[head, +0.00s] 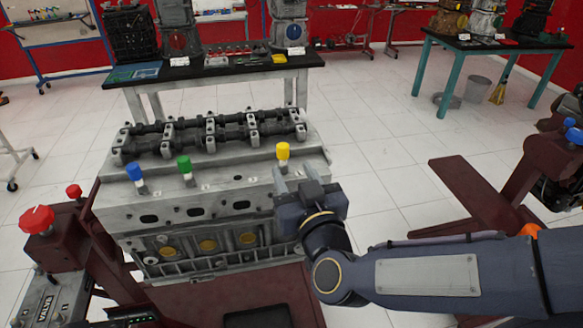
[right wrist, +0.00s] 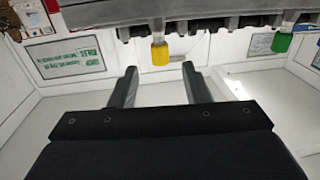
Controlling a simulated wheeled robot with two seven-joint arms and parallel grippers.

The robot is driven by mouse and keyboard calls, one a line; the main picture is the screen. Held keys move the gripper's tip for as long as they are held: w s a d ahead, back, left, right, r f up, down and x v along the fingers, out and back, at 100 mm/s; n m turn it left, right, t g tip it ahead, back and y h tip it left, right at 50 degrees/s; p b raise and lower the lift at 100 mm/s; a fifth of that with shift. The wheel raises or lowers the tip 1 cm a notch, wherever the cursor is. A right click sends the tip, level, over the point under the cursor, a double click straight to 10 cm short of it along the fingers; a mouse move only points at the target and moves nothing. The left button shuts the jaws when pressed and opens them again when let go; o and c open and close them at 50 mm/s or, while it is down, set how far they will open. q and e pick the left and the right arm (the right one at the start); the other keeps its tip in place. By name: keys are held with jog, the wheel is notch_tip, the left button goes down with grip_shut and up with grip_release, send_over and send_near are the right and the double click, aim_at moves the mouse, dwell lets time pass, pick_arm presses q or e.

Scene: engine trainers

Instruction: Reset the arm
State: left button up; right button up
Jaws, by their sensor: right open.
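My right arm comes in from the right in the head view. Its gripper (head: 294,180) is at the right front of the engine block (head: 228,212), just below the yellow-capped part (head: 283,151). In the right wrist view the two fingers of the gripper (right wrist: 158,85) are apart with nothing between them. The yellow cap (right wrist: 160,52) shows beyond the fingertips there, apart from them. A green cap (right wrist: 282,42) is further right in that view. My left gripper is not in view.
Blue (head: 134,173) and green (head: 184,164) caps stand along the block's top ledge. A camshaft assembly (head: 210,135) lies on top. A red knob (head: 37,219) is at the left. A black-topped table (head: 225,70) stands behind. Dark red stand legs (head: 478,192) are at the right.

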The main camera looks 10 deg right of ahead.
dwell(0.4)
jog(key=s+d+f+m+g+y, duration=0.1)
jog(key=s+d+f+g, duration=0.4)
jog(key=s, duration=0.4)
jog(key=s+d+f+m+g+y, duration=0.1)
jog(key=s+d+f+g, duration=0.4)
jog(key=s, duration=0.4)
jog(key=shift+s+f+m+g, duration=0.35)
jog(key=shift+f+g, duration=0.45)
jog(key=shift+g, duration=0.3)
jog(key=shift+w+a, duration=0.1)
jog(key=shift+a, duration=0.05)
